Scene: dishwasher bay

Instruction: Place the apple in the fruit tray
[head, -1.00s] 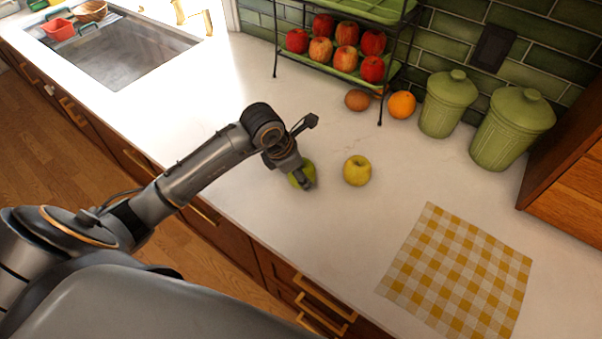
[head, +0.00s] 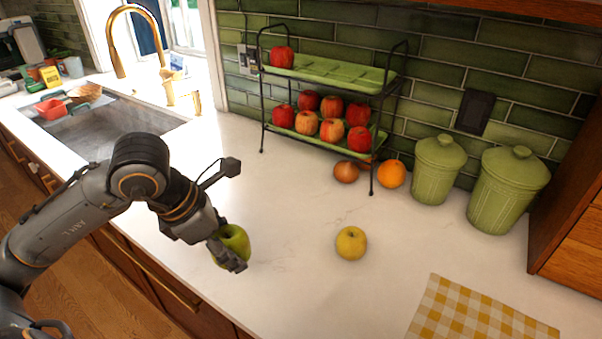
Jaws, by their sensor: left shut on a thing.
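My left gripper (head: 226,247) is shut on a green apple (head: 236,240) above the front part of the white counter. Its fingers hide part of the apple. The fruit tray is a black wire stand with two green tiers, at the back against the tiled wall. Its upper tier (head: 340,72) carries one red apple (head: 282,57) at the left end, and the rest of that tier is bare. Its lower tier (head: 285,130) is filled with several red apples (head: 331,129). A yellow apple (head: 351,243) lies on the counter to the right of my gripper. My right gripper is not in view.
An onion (head: 346,171) and an orange (head: 391,174) lie by the stand's right foot. Two green lidded canisters (head: 438,170) stand at the right. A yellow checked cloth (head: 478,315) lies front right. A sink (head: 95,130) is at the left.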

